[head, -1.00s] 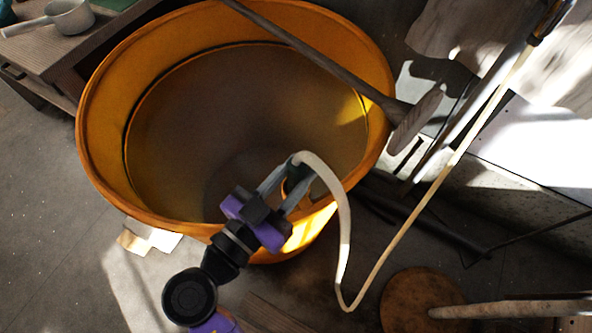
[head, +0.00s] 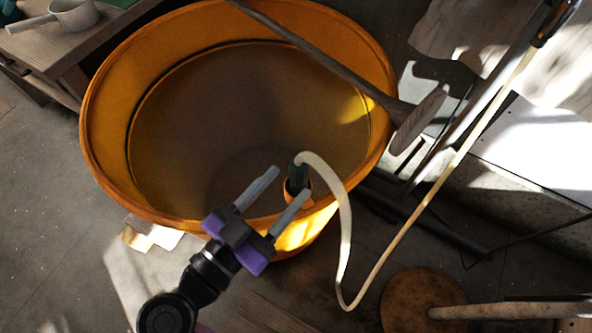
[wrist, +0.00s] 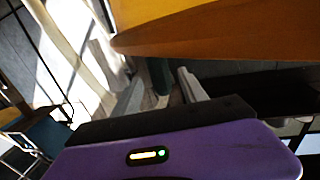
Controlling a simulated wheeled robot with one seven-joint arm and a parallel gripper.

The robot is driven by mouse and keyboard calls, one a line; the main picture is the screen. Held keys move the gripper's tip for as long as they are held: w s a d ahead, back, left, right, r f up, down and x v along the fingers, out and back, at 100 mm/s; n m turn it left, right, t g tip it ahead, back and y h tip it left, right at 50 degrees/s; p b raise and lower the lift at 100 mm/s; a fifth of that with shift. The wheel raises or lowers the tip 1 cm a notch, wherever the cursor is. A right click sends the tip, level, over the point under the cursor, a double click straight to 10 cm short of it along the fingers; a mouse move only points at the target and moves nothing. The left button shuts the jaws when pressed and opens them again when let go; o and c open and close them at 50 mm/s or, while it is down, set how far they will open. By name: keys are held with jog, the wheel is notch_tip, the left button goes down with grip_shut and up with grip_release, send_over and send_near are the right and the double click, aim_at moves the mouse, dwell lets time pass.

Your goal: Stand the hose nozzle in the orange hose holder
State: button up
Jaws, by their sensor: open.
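The dark green hose nozzle (head: 298,178) stands roughly upright in the small orange hose holder (head: 289,192) at the near right rim of the big tub. Its pale hose (head: 341,205) arcs off its top and down to the right. The holder hides the nozzle's lower end. My gripper (head: 291,182) is open and empty, its two grey fingers pointing at the nozzle from the lower left. The right fingertip overlaps the holder in the picture; I cannot tell whether they touch. In the wrist view, a dark green piece (wrist: 161,76), likely the nozzle, shows beyond the fingers.
The large orange tub (head: 105,150) fills the middle, with a long wooden-ended pole (head: 330,68) across its rim. The hose runs up to a post at the upper right. A round wooden stool (head: 410,300) stands lower right. Open floor lies left of the tub.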

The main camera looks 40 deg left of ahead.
jog(key=s, duration=0.7)
jog(key=shift+s+d, duration=0.25)
jog(key=shift+d, duration=0.05)
jog(key=shift+s, duration=0.1)
